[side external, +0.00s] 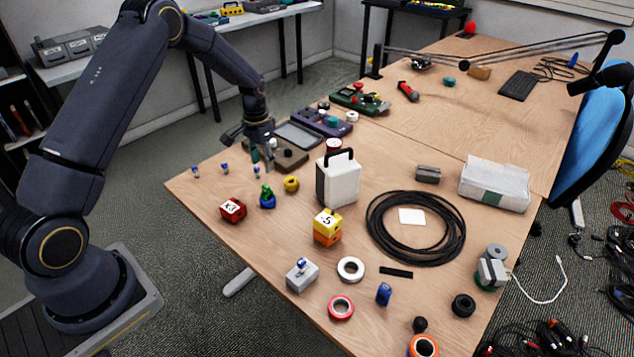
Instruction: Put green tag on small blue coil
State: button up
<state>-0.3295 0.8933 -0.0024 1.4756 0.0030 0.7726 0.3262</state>
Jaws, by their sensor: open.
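A small blue coil (267,203) lies on the left part of the wooden table. A green piece, which looks like the green tag (266,189), stands upright at the top of the coil. It appears to touch the coil, but I cannot tell whether it sits on it or in its hole. My gripper (263,162) is open, points down and is above and slightly behind the green piece, apart from it. Nothing shows between its fingers.
A white box with a black handle (338,184) stands further right. Small blue-topped pieces (225,168) are near the left edge. A black cable coil (415,258) lies right of centre.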

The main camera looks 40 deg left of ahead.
jog(key=s+d+r+t, duration=0.1)
jog(key=s+d+r, duration=0.3)
jog(key=r, duration=0.6)
jog(key=s+d+r+t, duration=0.1)
jog(key=s+d+r, duration=0.25)
jog(key=r, duration=0.75)
jog(key=s+d+r+t, duration=0.1)
jog(key=s+d+r, duration=0.2)
jog(key=s, duration=0.6)
jog(key=s+d+r+t, duration=0.2)
jog(key=s+d, duration=0.3)
jog(key=s, duration=0.5)
jog(key=shift+s+d+r+t, duration=0.25)
jog(key=shift+r+t, duration=0.05)
jog(key=shift+r, duration=0.1)
jog(key=shift+o, duration=0.3)
